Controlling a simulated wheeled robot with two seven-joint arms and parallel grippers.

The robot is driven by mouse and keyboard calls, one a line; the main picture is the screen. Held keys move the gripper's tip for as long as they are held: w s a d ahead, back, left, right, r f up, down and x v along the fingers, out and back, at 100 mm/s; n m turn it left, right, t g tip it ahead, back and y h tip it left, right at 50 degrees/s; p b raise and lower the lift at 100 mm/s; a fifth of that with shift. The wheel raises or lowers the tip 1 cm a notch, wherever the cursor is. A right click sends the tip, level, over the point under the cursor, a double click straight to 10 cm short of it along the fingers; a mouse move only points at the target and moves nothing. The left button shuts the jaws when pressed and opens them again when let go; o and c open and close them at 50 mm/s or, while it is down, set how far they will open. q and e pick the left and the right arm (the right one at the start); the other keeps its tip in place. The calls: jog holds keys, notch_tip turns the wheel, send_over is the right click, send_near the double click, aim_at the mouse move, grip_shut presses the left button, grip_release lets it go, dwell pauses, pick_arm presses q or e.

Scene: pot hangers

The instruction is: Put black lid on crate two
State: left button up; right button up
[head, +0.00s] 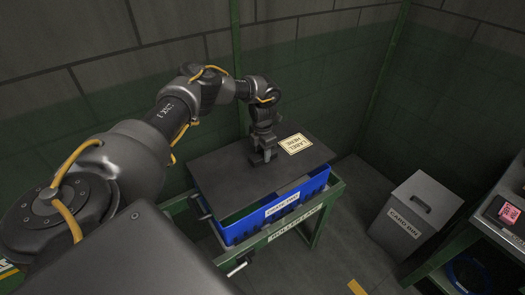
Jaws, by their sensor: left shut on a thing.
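The black lid (222,172) is a flat dark panel over the blue crate (318,184), which has a white label on its front, too small to read surely. The lid sits askew, towards the back. A strip of the crate's front opening shows, with something green and grey inside. I cannot tell whether the lid touches the rim all round. My left gripper (264,158) points down and is shut on the lid near its middle; its fingertips are partly hidden. My right gripper is not in view.
The crate stands on a green-framed roller stand (322,206) by the back wall. A cream label card (296,144) lies at the lid's right. A grey card bin (416,213) stands on the floor to the right. A shelf (500,222) with a pink-displayed device is at far right.

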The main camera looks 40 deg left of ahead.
pick_arm(q)
jog(key=shift+f+b, duration=2.05)
jog(key=shift+f, duration=0.9)
jog(key=o, duration=1.4)
jog(key=shift+c, duration=0.2)
notch_tip(320, 180, up, 11)
jog(key=shift+f+b, duration=0.1)
jog(key=shift+b, duration=0.85)
